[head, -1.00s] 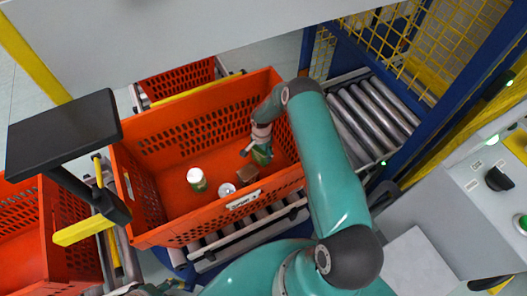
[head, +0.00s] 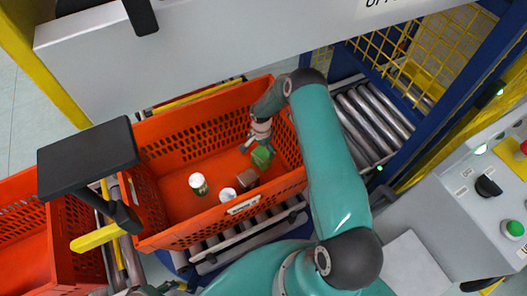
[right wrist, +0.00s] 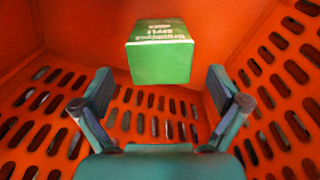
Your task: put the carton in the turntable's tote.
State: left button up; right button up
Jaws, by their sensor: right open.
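The green carton (head: 263,157) is inside the middle orange tote (head: 180,215), near its right end. I cannot tell whether it stands or lies. The right wrist view shows the carton (right wrist: 160,55) with white lettering, the word "APPLE" among it, upside down. My right gripper (head: 258,143) is inside the tote beside the carton. Its fingers (right wrist: 160,105) are spread with nothing between them, and the carton shows beyond them. My left gripper is not in view.
In the same tote are a white-capped green bottle (head: 198,184), a white-topped can (head: 228,195) and a brown box (head: 248,179), close to the carton. Another orange tote (head: 85,268) is at the left. Rollers (head: 375,125) and a yellow mesh guard (head: 425,55) are at the right.

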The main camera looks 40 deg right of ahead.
notch_tip(320, 180, up, 6)
jog(key=shift+f+p, duration=0.2)
jog(key=shift+p, duration=0.5)
